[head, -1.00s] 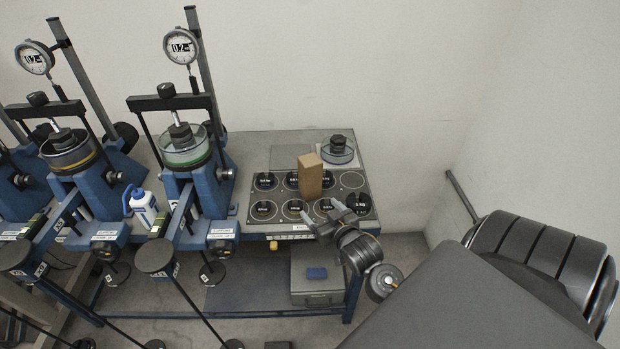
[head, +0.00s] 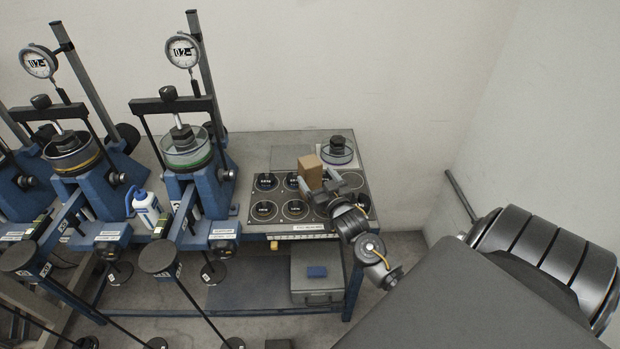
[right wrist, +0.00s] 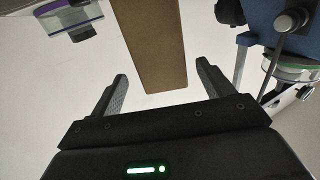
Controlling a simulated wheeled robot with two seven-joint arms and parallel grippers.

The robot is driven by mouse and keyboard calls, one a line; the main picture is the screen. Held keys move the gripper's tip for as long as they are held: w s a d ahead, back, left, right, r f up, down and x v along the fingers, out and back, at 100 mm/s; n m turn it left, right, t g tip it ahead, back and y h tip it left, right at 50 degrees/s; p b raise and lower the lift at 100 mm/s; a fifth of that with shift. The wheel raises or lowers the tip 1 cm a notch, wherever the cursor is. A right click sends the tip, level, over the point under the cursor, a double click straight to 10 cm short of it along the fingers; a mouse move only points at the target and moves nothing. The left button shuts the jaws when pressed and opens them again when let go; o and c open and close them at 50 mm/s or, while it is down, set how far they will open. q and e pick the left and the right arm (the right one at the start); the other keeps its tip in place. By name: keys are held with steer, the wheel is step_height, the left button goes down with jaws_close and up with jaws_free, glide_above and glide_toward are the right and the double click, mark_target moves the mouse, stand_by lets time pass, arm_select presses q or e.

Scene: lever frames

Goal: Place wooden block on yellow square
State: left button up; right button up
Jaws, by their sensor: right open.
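The wooden block (head: 309,170) stands upright on the grey plate of ringed weights at the right end of the bench. My right gripper (head: 322,184) is at the block's front right side and covers its lower part. In the right wrist view, the block (right wrist: 150,40) shows between the two open fingers of the gripper (right wrist: 162,74). Whether the fingers touch it I cannot tell. I cannot make out a yellow square in either view; only a small yellow piece (head: 274,245) shows under the plate's front edge. My left gripper is not in view.
A clear dish with a black weight (head: 337,150) stands behind the block. Several black weights (head: 265,209) lie in the plate's rings. A blue lever frame (head: 185,160) and a white bottle (head: 146,210) stand to the left. A grey case (head: 316,275) is below.

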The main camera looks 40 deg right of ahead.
steer(key=shift+w+r+p, duration=0.25)
steer(key=shift+w+p, duration=0.05)
steer(key=shift+w, duration=0.05)
steer(key=p+x, duration=0.1)
steer(key=x, duration=0.2)
steer(key=shift+w+f+p, duration=0.1)
steer(key=shift+w+p, duration=0.2)
steer(key=shift+p, duration=0.05)
steer(key=shift+w+d+f, duration=0.15)
steer(key=shift+w, duration=0.3)
steer(key=shift+s, duration=0.1)
steer(key=shift+c, duration=1)
steer(key=c, duration=0.9)
steer(key=shift+c, duration=0.9)
